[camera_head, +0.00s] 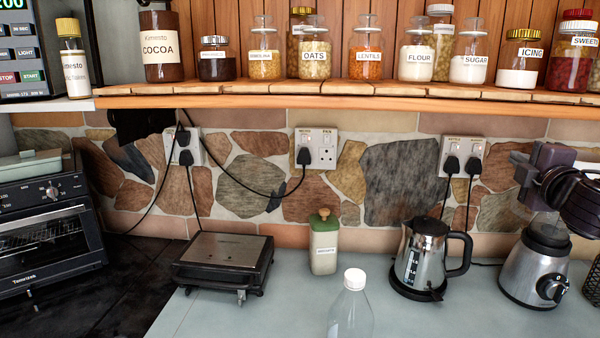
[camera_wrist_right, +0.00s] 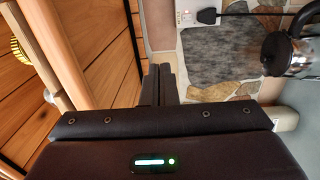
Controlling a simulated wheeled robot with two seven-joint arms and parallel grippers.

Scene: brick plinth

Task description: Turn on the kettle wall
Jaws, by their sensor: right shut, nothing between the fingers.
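The kettle (camera_head: 422,262) is silver with a black lid and handle. It stands upright on the counter, right of centre in the head view, and is partly seen in the wrist view (camera_wrist_right: 290,52). Above it is a white double wall socket (camera_head: 463,150) with two black plugs. In the wrist view the socket (camera_wrist_right: 188,14) is cut off at the top edge, with a small red mark beside a plug. I cannot tell the switch positions. My right gripper (camera_head: 520,165) is shut and empty, right of the socket and apparently apart from it; its fingers show in the wrist view (camera_wrist_right: 160,84). My left gripper is not in view.
A wooden shelf (camera_head: 330,98) with several jars runs above the sockets. A blender base (camera_head: 535,268) stands beneath my right arm.

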